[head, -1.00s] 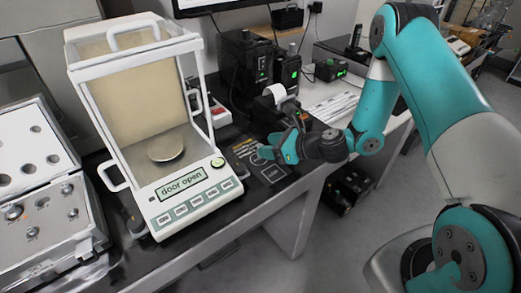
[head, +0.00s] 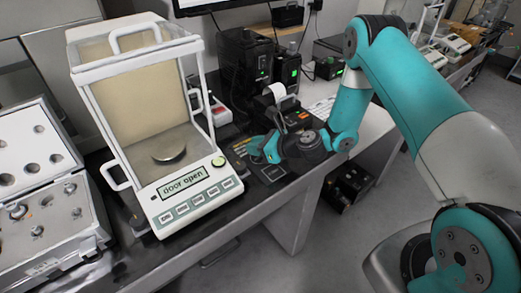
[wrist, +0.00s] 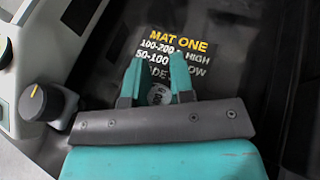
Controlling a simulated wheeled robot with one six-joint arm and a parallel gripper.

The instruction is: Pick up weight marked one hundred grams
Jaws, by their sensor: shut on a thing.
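My gripper (head: 258,152) is low over the black table to the right of the balance. In the wrist view its two teal fingers (wrist: 156,84) are shut on a small round metal weight (wrist: 158,95). Only the weight's top shows between the fingers, and its marking is too small to read. Just beyond the fingers is a dark printed mat (wrist: 176,40) reading "MAT ONE", partly covered by them. I cannot tell whether the weight touches the mat. Other metal weights (head: 70,188) sit in the open case (head: 50,262) at the far left.
The balance (head: 190,205) stands left of my gripper, its display reading "door open" and its pan (head: 169,150) empty. A black printer (head: 290,112) is close behind the gripper. The table's front edge is near, with floor beyond it.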

